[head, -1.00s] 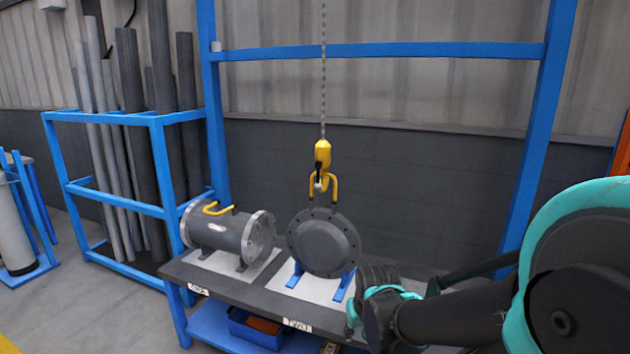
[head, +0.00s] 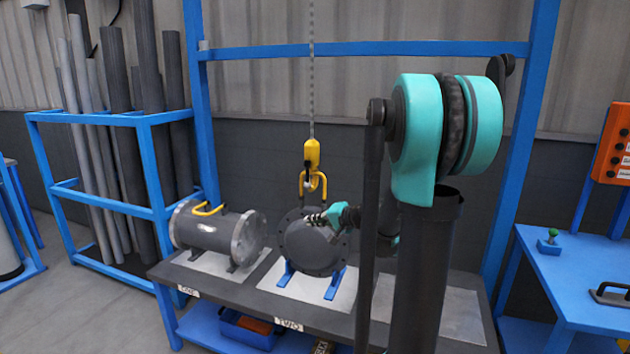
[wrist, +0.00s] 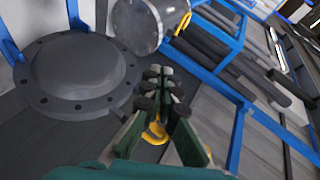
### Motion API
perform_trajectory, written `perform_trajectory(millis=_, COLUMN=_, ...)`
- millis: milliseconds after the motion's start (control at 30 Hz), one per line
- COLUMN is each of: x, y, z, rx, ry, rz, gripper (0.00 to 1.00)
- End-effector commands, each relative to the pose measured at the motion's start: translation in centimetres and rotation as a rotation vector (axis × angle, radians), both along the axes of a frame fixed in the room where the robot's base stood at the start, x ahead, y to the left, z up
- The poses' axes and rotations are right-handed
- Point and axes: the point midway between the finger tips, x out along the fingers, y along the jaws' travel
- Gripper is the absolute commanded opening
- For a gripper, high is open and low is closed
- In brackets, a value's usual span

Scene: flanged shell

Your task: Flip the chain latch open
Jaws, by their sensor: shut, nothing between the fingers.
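The yellow hook block (head: 312,155) hangs on a chain (head: 311,80). Its hook end passes into a yellow bail (head: 324,183) above the dark round flanged cover (head: 312,252); the latch is too small to make out clearly. The cover stands upright on blue supports (head: 333,285). My gripper (head: 313,218) is shut and empty, in front of the cover's upper part and below the hook. In the wrist view, my fingers (wrist: 160,78) are together beside the cover (wrist: 85,72). A yellow part (wrist: 155,134) shows between and behind them, partly hidden.
A flanged cylinder (head: 215,236) with a yellow handle (head: 208,210) lies left of the cover on the dark bench (head: 245,293). A blue frame (head: 370,49) surrounds the back. A pipe rack (head: 145,120) stands left, a blue table (head: 590,268) right. The bench's right part looks clear.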

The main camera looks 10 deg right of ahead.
Motion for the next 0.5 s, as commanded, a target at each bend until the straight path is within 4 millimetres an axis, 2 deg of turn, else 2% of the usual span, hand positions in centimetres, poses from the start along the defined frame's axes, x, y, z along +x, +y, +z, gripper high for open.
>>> perform_trajectory(millis=33, x=2.1, y=-1.2, z=1.0, rx=0.065, ry=-0.022, rz=-0.032, gripper=0.0)
perform_trajectory(millis=200, x=7.4, y=-4.9, z=4.2, rx=0.27, ry=-0.095, rz=-0.123, gripper=0.0)
perform_trajectory(millis=333, x=9.9, y=-7.3, z=5.7, rx=0.38, ry=-0.134, rz=-0.172, gripper=0.0)
perform_trajectory(millis=500, x=11.3, y=-8.9, z=6.6, rx=0.451, ry=-0.158, rz=-0.201, gripper=0.0)
